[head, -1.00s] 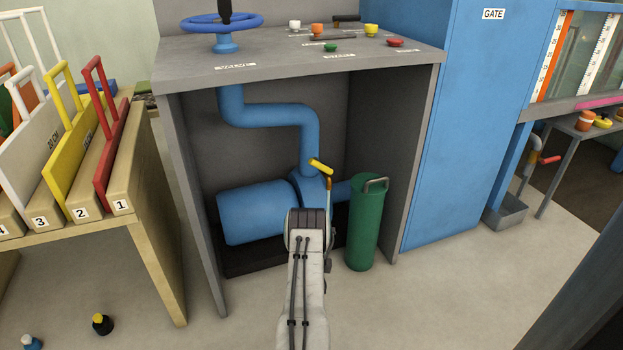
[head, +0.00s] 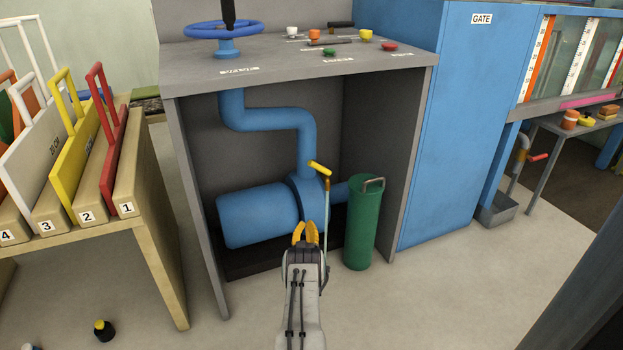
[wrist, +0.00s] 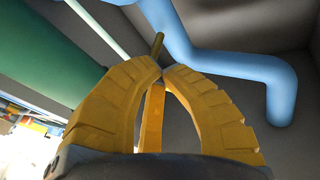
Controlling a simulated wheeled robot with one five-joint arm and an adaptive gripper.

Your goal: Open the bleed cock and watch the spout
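A yellow lever (head: 319,167) sits at the top of the blue pump (head: 258,217), above a thin pale upright rod (head: 326,205). It looks like the bleed cock, but no label shows. In the wrist view the lever's yellow end (wrist: 158,44) shows just beyond my fingertips. My gripper (head: 306,226) has orange-yellow fingers; their tips come nearly together and hold nothing. It is below and in front of the lever, apart from it in the head view. A spout at the pump cannot be made out. A bent grey pipe (head: 518,160) with a red handle (head: 539,157) stands at the right over a grey trough (head: 496,212).
A green cylinder (head: 362,225) with a handle stands close right of my gripper. Grey cabinet walls (head: 398,160) and its top (head: 280,75) enclose the pump. A rack of numbered boards (head: 128,185) is at left. The floor in front is clear, except for small bottles at left.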

